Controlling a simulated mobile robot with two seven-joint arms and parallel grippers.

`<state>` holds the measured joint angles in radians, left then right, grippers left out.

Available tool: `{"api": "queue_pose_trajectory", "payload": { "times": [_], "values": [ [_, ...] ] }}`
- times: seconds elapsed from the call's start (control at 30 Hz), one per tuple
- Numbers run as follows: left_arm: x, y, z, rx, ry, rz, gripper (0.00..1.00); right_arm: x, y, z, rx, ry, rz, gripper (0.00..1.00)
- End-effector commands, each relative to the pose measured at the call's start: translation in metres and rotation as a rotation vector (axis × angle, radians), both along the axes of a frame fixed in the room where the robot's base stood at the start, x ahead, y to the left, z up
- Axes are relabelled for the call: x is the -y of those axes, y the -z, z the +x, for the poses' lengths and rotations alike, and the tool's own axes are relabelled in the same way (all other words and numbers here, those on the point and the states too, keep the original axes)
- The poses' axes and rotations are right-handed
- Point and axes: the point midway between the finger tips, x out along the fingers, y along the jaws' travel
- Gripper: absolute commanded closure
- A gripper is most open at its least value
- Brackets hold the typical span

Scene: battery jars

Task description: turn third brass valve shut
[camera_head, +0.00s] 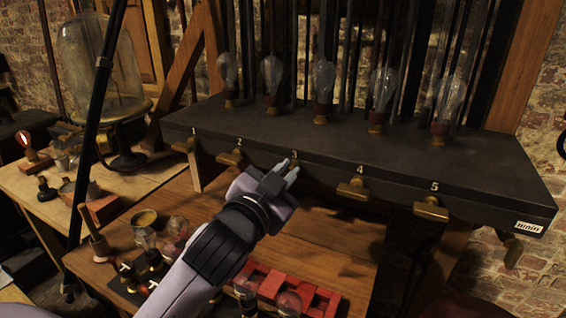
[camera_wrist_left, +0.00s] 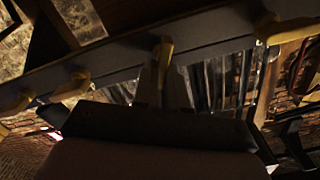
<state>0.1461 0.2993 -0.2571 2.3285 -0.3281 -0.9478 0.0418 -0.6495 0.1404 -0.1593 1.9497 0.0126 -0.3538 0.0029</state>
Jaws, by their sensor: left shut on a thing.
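The third brass valve (camera_head: 283,164) is under the number 3 on the front edge of the dark slab (camera_head: 380,160). My left gripper (camera_head: 284,174) reaches up to it from below and is shut on its handle, which is mostly hidden by the fingers in the head view. In the left wrist view the valve's brass handle (camera_wrist_left: 163,52) stands upright between the two fingertips (camera_wrist_left: 162,78). How far it is turned is hard to tell. My right gripper is not in view.
Brass valves 2 (camera_head: 232,157), 4 (camera_head: 353,189) and 5 (camera_head: 431,209) flank it, with handles roughly along the edge. Glass bulbs (camera_head: 323,80) stand on the slab. Below are a wooden table (camera_head: 335,262), a red rack (camera_head: 262,280) and small jars (camera_head: 145,237).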

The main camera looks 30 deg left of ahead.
Motion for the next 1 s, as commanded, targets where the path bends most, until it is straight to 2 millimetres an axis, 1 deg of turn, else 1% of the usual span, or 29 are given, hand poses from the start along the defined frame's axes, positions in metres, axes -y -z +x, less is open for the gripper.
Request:
{"api": "queue_pose_trajectory", "payload": {
  "times": [0.03, 0.17, 0.7, 1.0],
  "values": [
    [-0.0001, -0.0022, 0.0003, -0.002, -0.002, 0.050, 1.00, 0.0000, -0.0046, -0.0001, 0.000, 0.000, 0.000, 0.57],
    [0.0012, -0.0007, 0.0005, -0.007, -0.002, 0.173, 1.00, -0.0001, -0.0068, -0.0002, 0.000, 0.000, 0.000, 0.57],
    [0.0051, 0.0049, 0.0009, -0.034, -0.002, 0.683, 1.00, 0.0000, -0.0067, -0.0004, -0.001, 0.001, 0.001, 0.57],
    [0.0061, 0.0075, 0.0010, -0.046, -0.003, 0.919, 1.00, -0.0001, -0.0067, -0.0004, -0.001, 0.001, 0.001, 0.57]
  ]
}}
